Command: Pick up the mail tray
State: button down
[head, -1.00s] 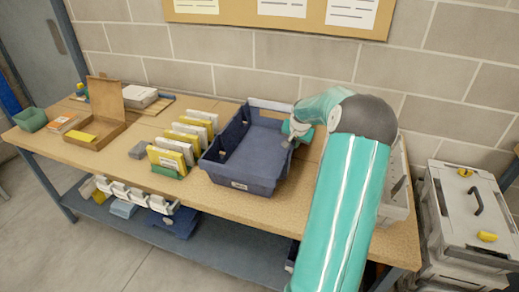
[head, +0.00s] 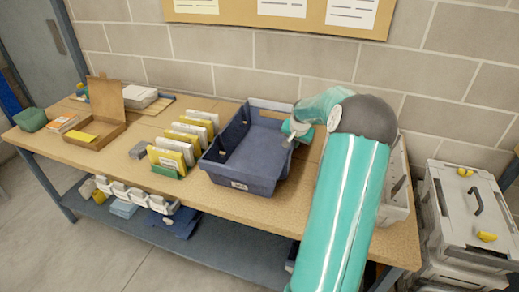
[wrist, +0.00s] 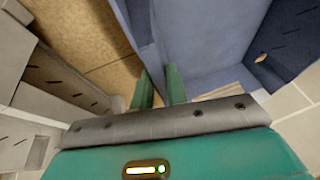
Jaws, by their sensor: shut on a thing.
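Whether the tray's underside touches the bench cannot be told.
A rack of yellow and white envelopes (head: 178,150) stands close left of the tray on the bench (head: 225,202). An open cardboard box (head: 95,138) and a green bin (head: 30,119) are farther left. A pale crate (head: 396,205) stands right, behind my arm. The wall is close behind.

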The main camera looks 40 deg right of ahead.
jog(key=shift+r, duration=0.15)
jog(key=shift+d+r, duration=0.1)
jog(key=shift+r, duration=0.45)
jog(key=s+a+r, duration=0.1)
jog(key=a+r, duration=1)
jog(key=a, duration=0.3)
jog(key=shift+s+r, duration=0.35)
jog(key=shift+r, duration=0.05)
notch_tip(320, 180, up, 4)
jog(key=shift+f, duration=0.1)
